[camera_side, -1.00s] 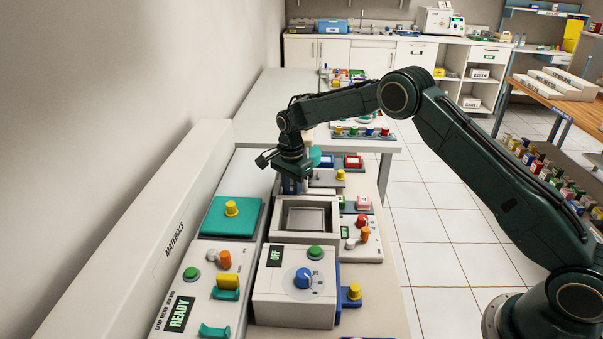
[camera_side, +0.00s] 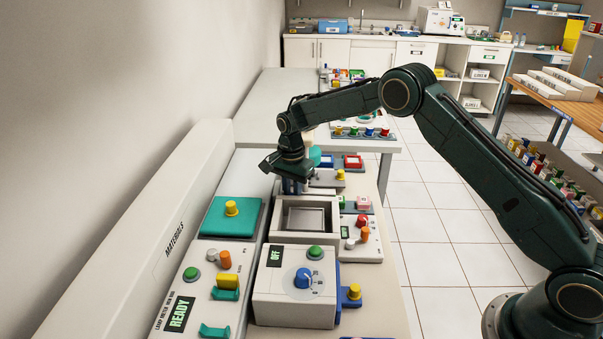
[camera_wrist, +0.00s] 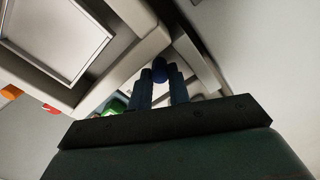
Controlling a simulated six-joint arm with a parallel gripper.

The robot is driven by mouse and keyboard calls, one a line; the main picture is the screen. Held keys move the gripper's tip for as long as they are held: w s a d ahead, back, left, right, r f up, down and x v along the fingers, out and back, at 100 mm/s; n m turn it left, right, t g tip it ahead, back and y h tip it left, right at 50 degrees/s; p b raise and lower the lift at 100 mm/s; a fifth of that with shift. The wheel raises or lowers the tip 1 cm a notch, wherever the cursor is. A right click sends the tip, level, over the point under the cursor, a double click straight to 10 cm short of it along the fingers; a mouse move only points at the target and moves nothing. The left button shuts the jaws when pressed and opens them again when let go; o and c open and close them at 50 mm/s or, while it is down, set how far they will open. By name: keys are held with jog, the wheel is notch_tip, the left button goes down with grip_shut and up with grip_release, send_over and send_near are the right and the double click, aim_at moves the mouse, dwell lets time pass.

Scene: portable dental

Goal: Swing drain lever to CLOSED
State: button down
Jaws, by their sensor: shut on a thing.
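My gripper (camera_side: 290,187) is low at the far end of the open grey basin (camera_side: 281,215) in the side view. In the wrist view the two blue fingers of my gripper (camera_wrist: 159,88) are shut on a small blue rounded knob (camera_wrist: 159,68), which looks like the drain lever's end. The rest of the lever is hidden behind the fingers and the basin wall. The basin also shows in the wrist view (camera_wrist: 93,83). No CLOSED mark can be read.
A white box with an OFF display (camera_side: 275,256) and a blue dial (camera_side: 303,278) stands in front of the basin. A teal block with a yellow knob (camera_side: 231,208) is on the left. A panel with red and orange knobs (camera_side: 361,220) is on the right.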

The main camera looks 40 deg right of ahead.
aim_at(292, 194)
jog(key=shift+r, duration=0.1)
jog(key=c, duration=1.6)
grip_release()
jog(key=shift+r, duration=0.1)
notch_tip(292, 194, up, 14)
jog(key=shift+f, duration=0.2)
jog(key=shift+r, duration=0.1)
